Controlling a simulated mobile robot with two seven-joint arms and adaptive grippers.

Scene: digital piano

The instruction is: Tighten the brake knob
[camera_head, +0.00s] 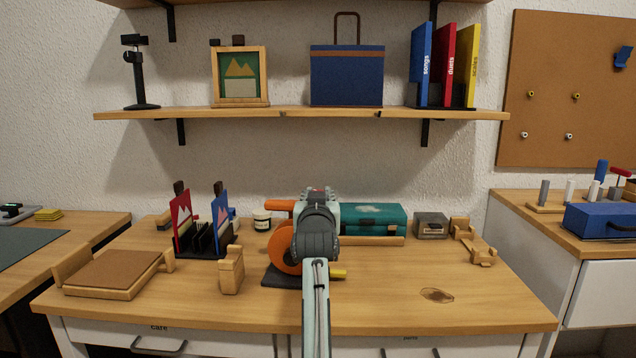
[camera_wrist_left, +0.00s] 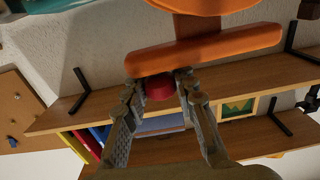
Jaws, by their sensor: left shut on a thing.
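An orange wheel device (camera_head: 285,258) stands on a dark base on the desk, near the middle. My left arm and gripper cover much of it in the head view. In the left wrist view, an orange bar (camera_wrist_left: 205,52) runs across above the fingers. The red brake knob (camera_wrist_left: 158,88) sits just below this bar. My left gripper (camera_wrist_left: 160,80) is shut on the red knob, one finger on each side. The head view hides the knob and the fingertips behind my gripper's body. My right gripper is not in view.
A green case (camera_head: 372,218) lies behind the device. A wooden block (camera_head: 231,270) and a black rack (camera_head: 205,243) stand to the left. A wooden tray (camera_head: 112,274) is at the far left.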

